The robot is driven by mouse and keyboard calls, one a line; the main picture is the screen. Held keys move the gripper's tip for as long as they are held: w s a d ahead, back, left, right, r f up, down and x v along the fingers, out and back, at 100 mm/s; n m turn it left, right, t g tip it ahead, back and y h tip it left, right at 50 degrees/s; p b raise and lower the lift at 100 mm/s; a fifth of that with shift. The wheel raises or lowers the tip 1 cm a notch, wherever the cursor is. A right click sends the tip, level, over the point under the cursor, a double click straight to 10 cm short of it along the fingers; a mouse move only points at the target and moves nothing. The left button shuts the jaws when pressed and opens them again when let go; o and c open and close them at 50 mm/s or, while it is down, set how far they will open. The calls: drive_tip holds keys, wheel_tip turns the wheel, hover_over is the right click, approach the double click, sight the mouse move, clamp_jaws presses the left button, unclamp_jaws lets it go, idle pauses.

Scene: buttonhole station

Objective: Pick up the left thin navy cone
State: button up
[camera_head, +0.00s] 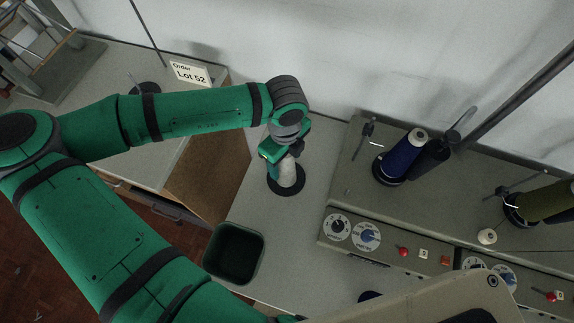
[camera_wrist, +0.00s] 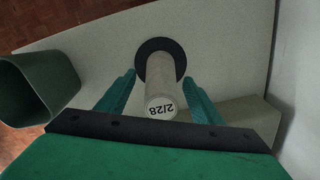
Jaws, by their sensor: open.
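A navy cone (camera_head: 404,153) with a pale top stands on the grey machine top at the right in the head view, on a dark round base. My gripper (camera_head: 285,150) is well to its left, above a pale cream cone (camera_head: 288,175) on a black disc. In the wrist view my gripper (camera_wrist: 160,80) is open. Its fingers are on either side of the cream cone (camera_wrist: 159,80), whose top reads "2/28". I cannot tell if the fingers touch it. The navy cone is not in the wrist view.
A dark green bin (camera_head: 234,253) stands left of the machine (camera_head: 350,205), which carries dials and buttons. A dark shape (camera_head: 432,158) is right beside the navy cone. An olive cone (camera_head: 545,202) is at far right.

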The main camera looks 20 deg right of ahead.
drive_tip(key=shift+f, duration=0.35)
drive_tip(key=shift+c, duration=0.3)
drive_tip(key=shift+d, duration=0.1)
drive_tip(key=c, duration=1)
drive_tip(key=shift+c, duration=0.2)
